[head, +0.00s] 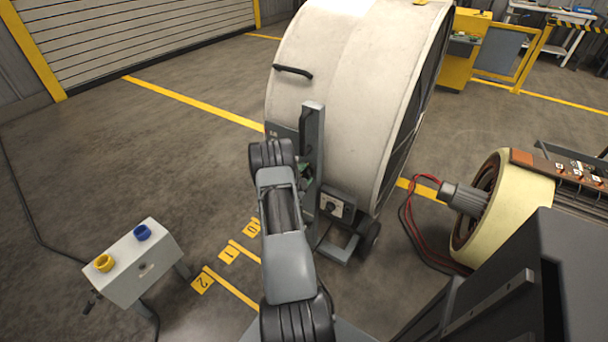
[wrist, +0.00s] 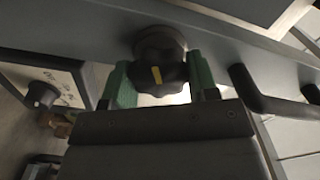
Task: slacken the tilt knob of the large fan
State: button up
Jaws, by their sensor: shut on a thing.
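The large fan (head: 345,80) is a big white drum in a grey stand, in the upper middle of the head view. Its tilt knob (wrist: 160,62) is a black lobed knob with a yellow mark, on the grey stand bar (wrist: 80,35) in the wrist view. My gripper (wrist: 163,85) has its green fingers on both sides of the knob and is shut on it. The yellow mark points roughly down in the wrist view. In the head view my arm hides the knob, and only a bit of the green fingers shows.
A control box with a dial (head: 333,207) sits low on the fan's stand; its dial (wrist: 42,95) is left of my gripper. A black handle (wrist: 265,95) is close on the right. A pedestal with blue and yellow knobs (head: 140,262) stands left. A motor rotor (head: 515,205) stands right.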

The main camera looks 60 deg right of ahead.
jog(key=shift+f, duration=0.1)
jog(key=o, duration=0.9)
jog(key=shift+o, duration=0.2)
jog(key=shift+a, duration=0.1)
jog(key=a+p, duration=0.1)
jog(key=a, duration=1.2)
jog(key=shift+a, duration=0.4)
